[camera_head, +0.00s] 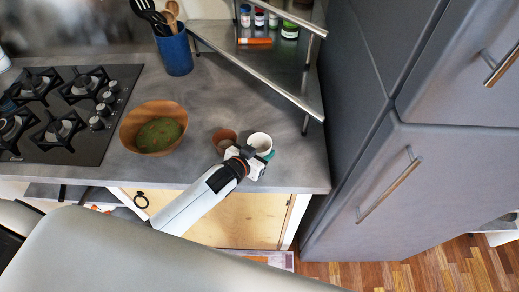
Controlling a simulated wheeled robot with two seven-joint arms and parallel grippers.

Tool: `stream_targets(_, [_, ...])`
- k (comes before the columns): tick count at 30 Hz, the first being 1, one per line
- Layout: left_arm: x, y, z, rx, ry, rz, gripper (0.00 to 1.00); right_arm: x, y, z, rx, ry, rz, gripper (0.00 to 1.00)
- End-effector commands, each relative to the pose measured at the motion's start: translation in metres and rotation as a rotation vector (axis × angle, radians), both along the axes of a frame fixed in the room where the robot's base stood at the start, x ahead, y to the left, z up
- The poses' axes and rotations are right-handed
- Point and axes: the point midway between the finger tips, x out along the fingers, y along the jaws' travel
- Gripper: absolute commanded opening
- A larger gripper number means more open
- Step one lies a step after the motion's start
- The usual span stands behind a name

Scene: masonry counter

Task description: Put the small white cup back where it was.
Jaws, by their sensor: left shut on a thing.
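The small white cup (260,141) is upright at the front right of the grey counter, its open top facing up. My left gripper (249,156) reaches in from the front and is shut on the cup at its near side. The gripper hides the cup's lower near part. I cannot tell whether the cup's base touches the counter. A teal patch (269,155) shows at the cup's right side, close to the fingers. My right gripper is not in view.
A small brown cup (224,136) stands just left of the white cup. A wooden bowl (135,117) with green contents and a black stove (70,112) lie further left. A metal shelf (262,68) stands behind; a grey fridge (410,130) bounds the right. Bare counter (298,168) shows to the right.

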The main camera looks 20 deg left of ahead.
Motion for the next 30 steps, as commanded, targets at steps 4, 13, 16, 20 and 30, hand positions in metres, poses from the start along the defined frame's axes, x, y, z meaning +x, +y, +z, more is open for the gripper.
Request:
stream_targets(4, [0.0,0.0,-0.003,0.0,0.0,0.0,0.62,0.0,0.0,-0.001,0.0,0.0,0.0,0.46])
stream_targets(13, [0.0,0.0,-0.002,0.0,0.0,0.0,0.75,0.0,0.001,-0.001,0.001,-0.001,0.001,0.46])
stream_targets(16, [0.0,0.0,0.0,0.0,0.0,0.0,0.75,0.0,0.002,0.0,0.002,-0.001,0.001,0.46])
stream_targets(20, [-0.01,0.003,0.004,-0.001,0.0,0.0,0.75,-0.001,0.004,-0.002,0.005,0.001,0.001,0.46])
stream_targets(30, [-0.069,0.02,0.032,0.001,0.003,0.0,0.75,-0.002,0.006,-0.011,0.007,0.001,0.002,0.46])
